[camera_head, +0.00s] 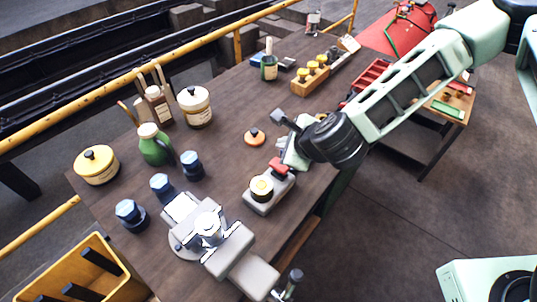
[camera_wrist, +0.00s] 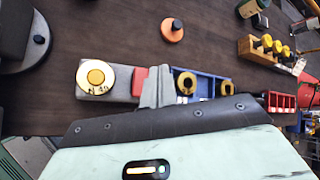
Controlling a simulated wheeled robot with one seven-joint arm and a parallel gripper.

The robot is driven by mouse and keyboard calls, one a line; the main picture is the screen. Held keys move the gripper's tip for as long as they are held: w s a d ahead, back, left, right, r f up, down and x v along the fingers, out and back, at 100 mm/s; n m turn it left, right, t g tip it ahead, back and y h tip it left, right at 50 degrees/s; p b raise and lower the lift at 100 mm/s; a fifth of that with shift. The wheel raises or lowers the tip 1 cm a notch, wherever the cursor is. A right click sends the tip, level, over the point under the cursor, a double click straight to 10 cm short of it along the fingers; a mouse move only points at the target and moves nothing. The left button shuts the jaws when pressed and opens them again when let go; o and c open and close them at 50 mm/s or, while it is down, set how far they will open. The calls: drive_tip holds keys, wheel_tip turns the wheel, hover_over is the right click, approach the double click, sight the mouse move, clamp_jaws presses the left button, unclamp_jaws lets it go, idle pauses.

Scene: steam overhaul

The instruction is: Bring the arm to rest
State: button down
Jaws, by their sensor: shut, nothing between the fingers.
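My arm reaches in from the upper right over the dark workbench (camera_head: 225,115). My gripper (camera_head: 290,158) is pale green and grey, and its fingers are together with nothing between them. In the wrist view the closed grey fingers (camera_wrist: 156,84) show between a red block and a blue bin (camera_wrist: 205,84) holding brass-coloured rings. The red block (camera_head: 279,167) is on a pale grey device with a round yellow-topped dial (camera_head: 262,187). My gripper is at its far end. I cannot tell whether the fingers touch anything, and the wrist hides part of the bench behind it.
An orange disc with a black knob (camera_head: 254,138) lies on the bench. A vise (camera_head: 210,228) stands near the front. A green jug (camera_head: 155,145), lidded pots and blue-capped items stand left. A wooden rack (camera_head: 311,78) is at the back. The bench centre has clear room.

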drive_tip(key=s+a+r+n+g+y+b, duration=0.15)
drive_tip(key=s+n+g+b, duration=0.3)
drive_tip(key=s+n, duration=0.8)
drive_tip(key=s+d+r+n+g+h+b, duration=0.3)
drive_tip(key=s+d+r+n+h, duration=0.3)
drive_tip(key=s+d+n, duration=0.5)
drive_tip(key=d+n+b, duration=0.1)
drive_tip(key=n, duration=0.3)
drive_tip(key=shift+d, duration=0.3)
